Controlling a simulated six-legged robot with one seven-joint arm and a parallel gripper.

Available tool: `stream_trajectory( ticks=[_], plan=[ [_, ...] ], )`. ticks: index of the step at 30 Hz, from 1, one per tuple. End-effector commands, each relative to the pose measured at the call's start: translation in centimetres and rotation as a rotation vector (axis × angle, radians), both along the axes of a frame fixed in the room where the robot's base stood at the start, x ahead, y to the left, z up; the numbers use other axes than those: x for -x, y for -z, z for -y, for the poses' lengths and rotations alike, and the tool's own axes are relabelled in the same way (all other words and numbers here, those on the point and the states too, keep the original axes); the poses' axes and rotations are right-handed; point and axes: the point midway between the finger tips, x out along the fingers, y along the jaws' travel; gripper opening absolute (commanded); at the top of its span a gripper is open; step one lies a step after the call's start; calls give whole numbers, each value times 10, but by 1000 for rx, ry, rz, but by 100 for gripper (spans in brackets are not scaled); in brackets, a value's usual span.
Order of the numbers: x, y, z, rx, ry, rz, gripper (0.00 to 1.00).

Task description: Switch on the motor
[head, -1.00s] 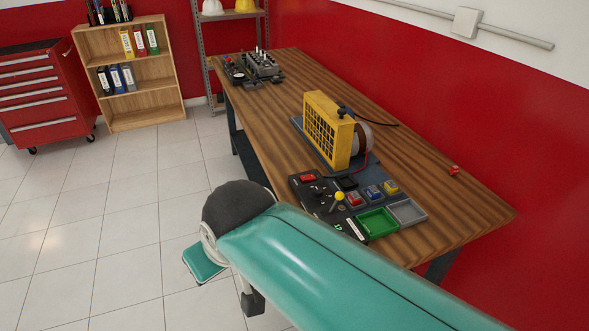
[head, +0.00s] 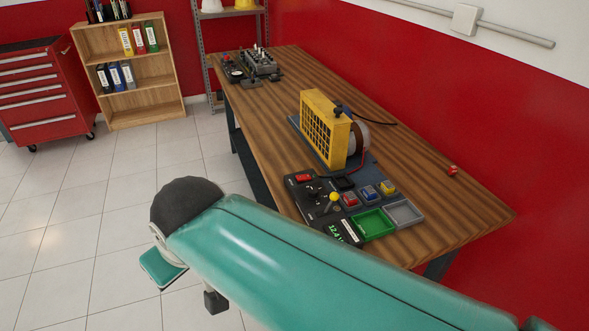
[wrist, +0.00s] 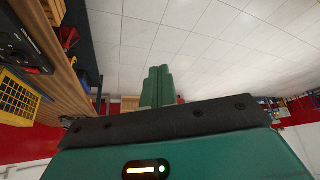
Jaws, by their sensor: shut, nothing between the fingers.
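The motor (head: 358,139) sits behind a yellow grille guard (head: 325,128) on a blue base on the workbench. My gripper is not distinguishable in the head view.
Blocks stand near a green tray (head: 372,224) and a grey tray (head: 404,215) on the wooden bench (head: 440,205). An engine model (head: 260,64) is at the bench's far end. A shelf (head: 130,75) and red tool cabinet (head: 45,95) stand behind. Tiled floor left is clear.

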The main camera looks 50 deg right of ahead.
Motion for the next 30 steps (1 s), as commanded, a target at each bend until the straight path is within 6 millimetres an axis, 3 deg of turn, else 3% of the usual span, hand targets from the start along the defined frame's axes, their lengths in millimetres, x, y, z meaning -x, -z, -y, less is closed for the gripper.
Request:
stream_trajectory(
  ticks=[8,14,23,30],
  plan=[
    [-34,-22,29,34,67,-64,0],
    [-71,-39,63,54,122,-130,0],
    [-129,-50,141,49,207,-242,0],
    [-162,-43,219,7,273,-321,0]
  ],
)
